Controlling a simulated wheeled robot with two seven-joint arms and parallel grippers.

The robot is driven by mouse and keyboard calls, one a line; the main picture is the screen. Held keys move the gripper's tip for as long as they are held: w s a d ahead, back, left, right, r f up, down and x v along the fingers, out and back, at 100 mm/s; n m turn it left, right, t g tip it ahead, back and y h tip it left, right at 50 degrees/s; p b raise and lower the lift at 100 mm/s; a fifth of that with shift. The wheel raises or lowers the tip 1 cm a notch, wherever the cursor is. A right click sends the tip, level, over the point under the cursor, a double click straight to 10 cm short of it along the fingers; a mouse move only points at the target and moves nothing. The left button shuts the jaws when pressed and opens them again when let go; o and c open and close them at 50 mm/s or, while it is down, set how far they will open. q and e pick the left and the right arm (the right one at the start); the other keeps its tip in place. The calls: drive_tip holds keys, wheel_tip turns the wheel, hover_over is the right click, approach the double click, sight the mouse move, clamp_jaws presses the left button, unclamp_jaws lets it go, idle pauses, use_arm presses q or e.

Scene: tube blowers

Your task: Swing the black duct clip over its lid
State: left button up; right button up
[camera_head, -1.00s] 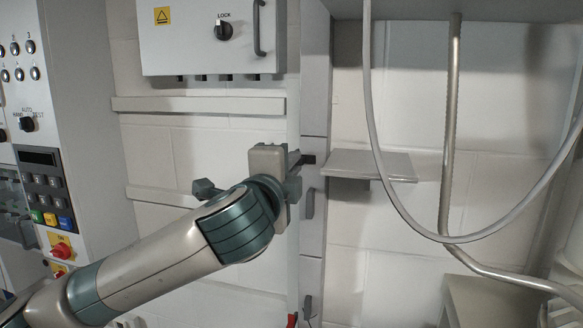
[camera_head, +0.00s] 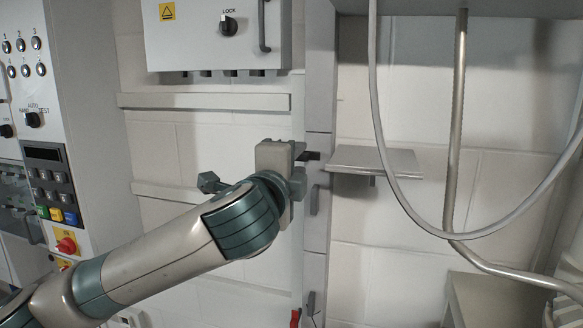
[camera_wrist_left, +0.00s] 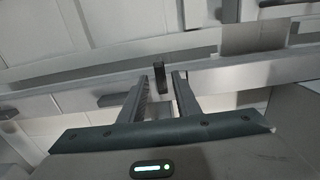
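The black duct clip (camera_head: 311,156) is a small dark block on the narrow vertical grey duct (camera_head: 317,235), sticking out at its left edge. In the left wrist view the clip (camera_wrist_left: 160,77) stands up from the duct, which runs across the picture there. My left gripper (camera_head: 299,163) is just left of the clip, partly hidden by its own wrist. In the left wrist view its two fingers (camera_wrist_left: 167,82) are apart, with the clip showing in the gap near their tips. I cannot tell whether either finger touches it. My right gripper is not in view.
A grey shelf-like plate (camera_head: 374,161) juts out right of the duct. A grey hose (camera_head: 383,150) and a metal pipe (camera_head: 457,130) hang further right. A LOCK cabinet (camera_head: 190,45) is above, and a control panel (camera_head: 45,160) with buttons stands left.

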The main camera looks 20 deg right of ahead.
use_arm(q)
drive_tip(key=shift+s+a, duration=0.1)
drive_tip(key=b+v, duration=0.6)
drive_tip(key=v, duration=1.1)
drive_tip(key=shift+b, duration=0.3)
